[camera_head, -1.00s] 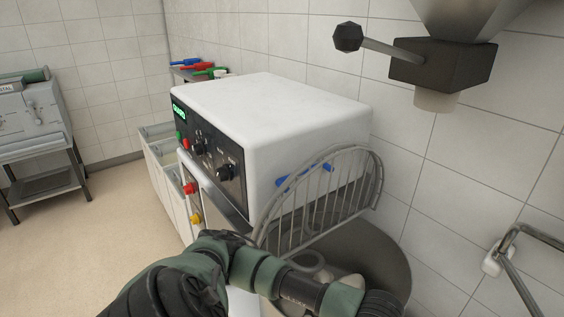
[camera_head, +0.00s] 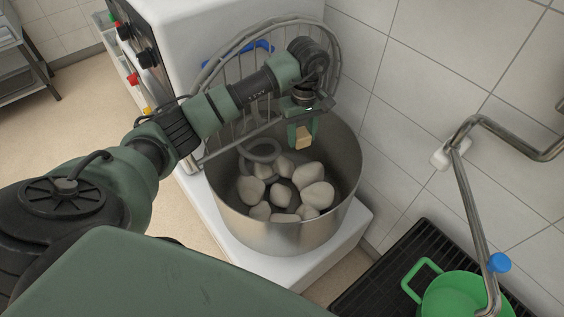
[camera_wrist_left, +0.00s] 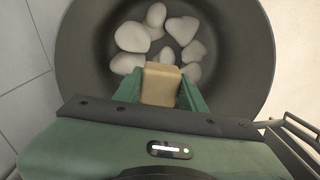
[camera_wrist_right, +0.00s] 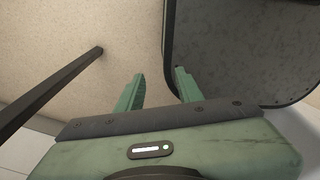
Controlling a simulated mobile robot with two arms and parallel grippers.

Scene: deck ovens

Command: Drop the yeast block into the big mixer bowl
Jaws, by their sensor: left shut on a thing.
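The big mixer bowl (camera_head: 290,237) is a wide metal bowl in the head view, with several pale dough lumps and a dark spiral hook inside. My left gripper (camera_head: 303,138) is above the bowl opening, shut on the tan yeast block (camera_head: 304,139). In the left wrist view the yeast block (camera_wrist_left: 160,84) sits between the fingers, with the bowl (camera_wrist_left: 82,45) and its lumps below. My right gripper (camera_wrist_right: 158,88) shows only in its own wrist view, with its fingers apart and nothing between them.
The wire guard (camera_head: 225,75) stands raised behind the bowl, close to my left arm. A green pot (camera_head: 465,297) sits on a black grate (camera_head: 385,272) at the lower right. A metal pipe (camera_head: 462,165) juts from the wall. A dark panel (camera_wrist_right: 240,50) is near my right gripper.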

